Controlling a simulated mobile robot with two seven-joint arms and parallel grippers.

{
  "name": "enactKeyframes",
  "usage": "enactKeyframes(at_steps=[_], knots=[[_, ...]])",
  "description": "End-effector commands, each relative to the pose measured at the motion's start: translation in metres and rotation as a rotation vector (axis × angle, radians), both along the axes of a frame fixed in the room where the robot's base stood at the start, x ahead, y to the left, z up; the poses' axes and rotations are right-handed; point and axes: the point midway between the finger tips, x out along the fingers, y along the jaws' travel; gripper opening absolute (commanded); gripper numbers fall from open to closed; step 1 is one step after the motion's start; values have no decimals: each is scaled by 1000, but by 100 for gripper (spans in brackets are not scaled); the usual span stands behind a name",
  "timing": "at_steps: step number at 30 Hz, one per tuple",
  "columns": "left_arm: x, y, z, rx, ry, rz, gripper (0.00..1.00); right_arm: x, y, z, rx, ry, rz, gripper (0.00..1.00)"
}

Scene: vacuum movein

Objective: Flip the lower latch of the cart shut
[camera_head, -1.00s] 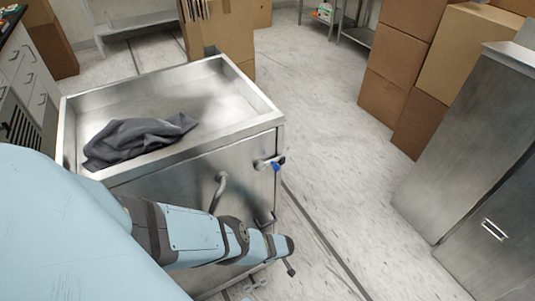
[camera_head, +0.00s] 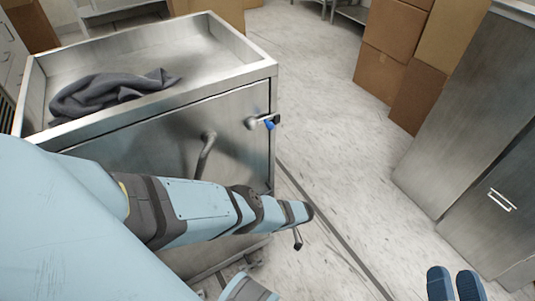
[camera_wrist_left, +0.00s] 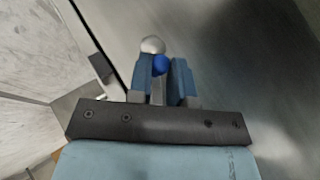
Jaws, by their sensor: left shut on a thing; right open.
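The steel cart (camera_head: 258,91) stands at the left, its front door facing me. Its upper latch (camera_head: 251,123), with a blue part and a dark end, sits at the door's right edge. In the left wrist view, the lower latch shows a silver knob (camera_wrist_left: 152,45) and a blue ball (camera_wrist_left: 160,65). My left gripper (camera_wrist_left: 161,82) has its blue fingers on either side of the latch and is shut on it. In the head view my left arm hides the lower latch. My right gripper (camera_head: 455,284) is open and empty over the floor at the bottom right.
A grey cloth (camera_head: 105,92) lies in the cart's top tray. A curved handle (camera_head: 206,150) sticks out of the door. Cardboard boxes (camera_head: 391,52) stand at the back right, steel cabinets (camera_head: 455,120) at the right. The floor (camera_head: 335,165) between cart and cabinets is clear.

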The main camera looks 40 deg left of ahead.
Motion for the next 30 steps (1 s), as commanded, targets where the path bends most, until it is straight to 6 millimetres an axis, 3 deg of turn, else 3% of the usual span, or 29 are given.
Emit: enactKeyframes(at_steps=[1,7,23,24,26,30], knots=[[1,-1,-7,7,18,1,0,1,0,-13,-12,20,7,45],[2,-2,-6,30,74,0,0,0,2,-33,-47,84,29,45],[3,-2,-3,39,95,1,0,0,3,-38,-61,108,37,45],[3,-1,-3,39,95,1,28,0,3,-38,-61,108,37,45],[3,-1,-3,39,95,1,42,0,3,-38,-61,108,37,45],[3,-2,-3,38,94,0,45,0,3,-39,-62,109,37,45]])
